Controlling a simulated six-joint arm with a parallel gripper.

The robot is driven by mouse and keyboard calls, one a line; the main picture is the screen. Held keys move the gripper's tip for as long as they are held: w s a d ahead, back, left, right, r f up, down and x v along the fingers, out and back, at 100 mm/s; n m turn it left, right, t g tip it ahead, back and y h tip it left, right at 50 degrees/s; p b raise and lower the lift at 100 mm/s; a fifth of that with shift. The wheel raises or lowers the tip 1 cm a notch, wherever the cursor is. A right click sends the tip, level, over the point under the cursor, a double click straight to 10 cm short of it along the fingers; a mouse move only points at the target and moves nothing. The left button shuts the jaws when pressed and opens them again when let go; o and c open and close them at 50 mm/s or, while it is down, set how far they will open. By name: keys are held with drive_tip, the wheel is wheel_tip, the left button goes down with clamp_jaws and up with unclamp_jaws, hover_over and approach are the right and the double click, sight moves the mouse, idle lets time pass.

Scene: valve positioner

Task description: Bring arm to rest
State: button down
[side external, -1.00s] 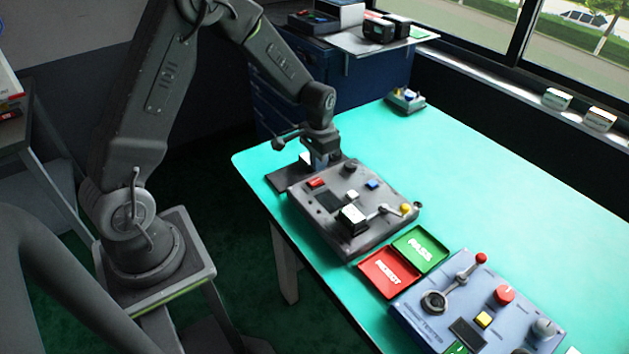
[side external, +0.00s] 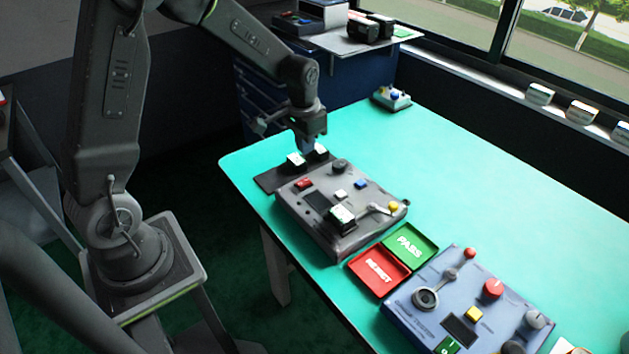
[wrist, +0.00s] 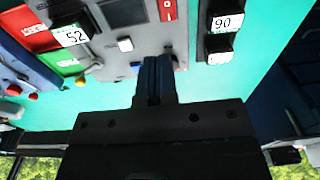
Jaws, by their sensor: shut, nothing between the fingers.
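My gripper (side external: 306,143) is shut and empty. In the side external view it hangs above the back edge of the grey valve test unit (side external: 318,245), close to a dark pad (side external: 267,180). In the wrist view its closed fingers (wrist: 155,75) point towards the grey unit. Two black blocks with white labels (side external: 296,160) stand on the pad, and one label reads 90 in the wrist view (wrist: 225,22). Another labelled black block (side external: 342,217) sits on the grey unit, reading 52 in the wrist view (wrist: 70,35).
A red REJECT tray (side external: 378,273) and a green PASS tray (side external: 410,244) lie beside the grey unit. A blue unit (side external: 465,310) with knobs and a lever stands nearer. A small device (side external: 391,98) is at the far corner. The teal bench (side external: 480,180) is otherwise largely clear on the right.

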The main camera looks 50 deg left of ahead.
drive_tip(key=s+d+r+t, duration=0.2)
drive_tip(key=s+d+r, duration=0.3)
drive_tip(key=s+r, duration=0.45)
drive_tip(key=s+d+r+t, duration=0.1)
drive_tip(key=s+d+r, duration=0.1)
drive_tip(key=s, duration=0.3)
drive_tip(key=s+d+r+t, duration=0.2)
drive_tip(key=s+r, duration=0.2)
drive_tip(key=s, duration=0.2)
drive_tip(key=shift+d+r, duration=0.25)
drive_tip(key=shift+d, duration=0.05)
drive_tip(key=w+a+f+n+g, duration=0.2)
drive_tip(key=w+a+f+n, duration=0.1)
drive_tip(key=w+n, duration=0.3)
drive_tip(key=w+a+f+n+g, duration=0.1)
drive_tip(key=w+a+f+n, duration=0.3)
drive_tip(key=w, duration=0.4)
drive_tip(key=w+a+f+n+g, duration=0.2)
drive_tip(key=w+a+f+n, duration=0.2)
drive_tip(key=w+n, duration=0.3)
drive_tip(key=shift+w+f+n+g, duration=0.35)
drive_tip(key=shift+f+n, duration=0.15)
drive_tip(key=shift+f, duration=0.3)
